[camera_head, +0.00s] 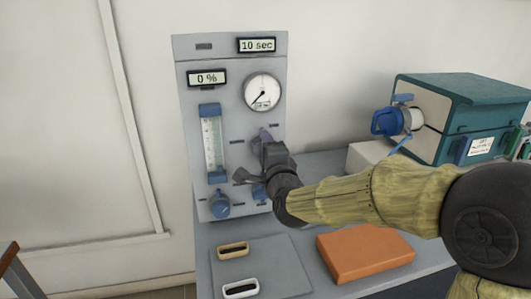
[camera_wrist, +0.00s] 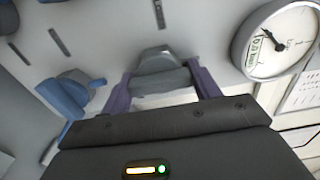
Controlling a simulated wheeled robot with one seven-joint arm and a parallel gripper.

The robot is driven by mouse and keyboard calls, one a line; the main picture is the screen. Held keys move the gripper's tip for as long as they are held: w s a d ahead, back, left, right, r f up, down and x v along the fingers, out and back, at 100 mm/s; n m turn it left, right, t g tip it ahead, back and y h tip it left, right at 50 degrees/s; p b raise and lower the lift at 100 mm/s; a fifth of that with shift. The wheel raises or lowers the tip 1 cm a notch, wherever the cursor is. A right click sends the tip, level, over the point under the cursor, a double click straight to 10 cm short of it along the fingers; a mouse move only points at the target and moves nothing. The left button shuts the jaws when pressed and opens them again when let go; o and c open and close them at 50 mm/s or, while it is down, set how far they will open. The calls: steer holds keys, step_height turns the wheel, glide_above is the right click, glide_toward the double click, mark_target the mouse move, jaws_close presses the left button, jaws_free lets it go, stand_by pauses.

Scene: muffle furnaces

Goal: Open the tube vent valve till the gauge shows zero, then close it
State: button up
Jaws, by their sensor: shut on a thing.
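A grey control panel (camera_head: 232,60) stands upright against the wall. Its round white gauge (camera_head: 262,92) has a dark needle pointing to the lower left; the scale numbers are too small to read. The gauge also shows at the upper right of the wrist view (camera_wrist: 280,42). My gripper (camera_head: 265,138) is at the panel below the gauge. In the wrist view its two purple fingers (camera_wrist: 161,72) are shut on a grey valve knob (camera_wrist: 158,60), one on each side. The arm hides most of this knob in the head view. I cannot read its label.
A blue valve handle (camera_wrist: 70,92) is left of my fingers. The panel has a flow tube (camera_head: 213,145), a blue knob (camera_head: 219,204), and displays reading "10 sec" (camera_head: 257,45) and "0 %" (camera_head: 207,78). An orange block (camera_head: 365,253) lies below my arm; a teal box (camera_head: 465,105) stands right.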

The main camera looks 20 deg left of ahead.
steer(key=o, duration=1)
steer(key=p+v, duration=0.1)
steer(key=v, duration=1.6)
steer(key=shift+s+p, duration=0.25)
steer(key=shift+p, duration=0.1)
